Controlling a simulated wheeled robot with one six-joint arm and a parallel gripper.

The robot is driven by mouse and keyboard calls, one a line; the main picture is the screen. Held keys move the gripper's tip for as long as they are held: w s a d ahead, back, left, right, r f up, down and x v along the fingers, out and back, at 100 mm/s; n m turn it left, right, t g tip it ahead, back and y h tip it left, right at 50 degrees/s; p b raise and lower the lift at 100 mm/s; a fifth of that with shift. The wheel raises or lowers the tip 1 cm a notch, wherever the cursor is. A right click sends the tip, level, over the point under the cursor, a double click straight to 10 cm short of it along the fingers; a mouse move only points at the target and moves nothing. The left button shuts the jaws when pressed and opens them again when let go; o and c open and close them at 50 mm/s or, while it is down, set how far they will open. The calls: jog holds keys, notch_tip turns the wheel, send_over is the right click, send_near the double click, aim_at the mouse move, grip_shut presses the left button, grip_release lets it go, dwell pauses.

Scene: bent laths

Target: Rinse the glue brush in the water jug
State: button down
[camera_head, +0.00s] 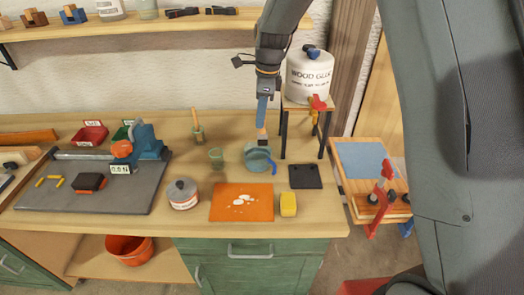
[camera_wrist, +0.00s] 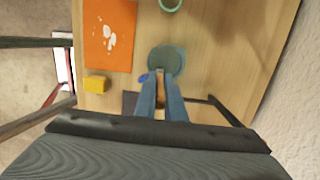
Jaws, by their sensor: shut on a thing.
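My gripper (camera_head: 263,112), with its blue fingers pointing down, is shut on the glue brush (camera_head: 262,134). The brush has a brown handle, which shows between the fingers in the wrist view (camera_wrist: 161,98), and dark bristles at its lower end. The water jug (camera_head: 256,163) is grey-teal with a blue handle and stands on the bench below the brush. It also shows just beyond the fingertips in the wrist view (camera_wrist: 166,58). The bristles overlap the jug's far rim in the head view; I cannot tell whether they are inside it or above it.
A green cup (camera_head: 216,160), a lidded tin (camera_head: 183,197), an orange mat (camera_head: 228,211) with white spots, a yellow sponge (camera_head: 288,205) and a dark pad (camera_head: 306,176) surround the jug. A stand (camera_head: 283,130) with a wood glue container (camera_head: 308,82) rises close behind on the right.

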dwell(0.4)
notch_tip(320, 180, up, 2)
jog(key=shift+p, duration=0.7)
jog(key=shift+r, duration=1)
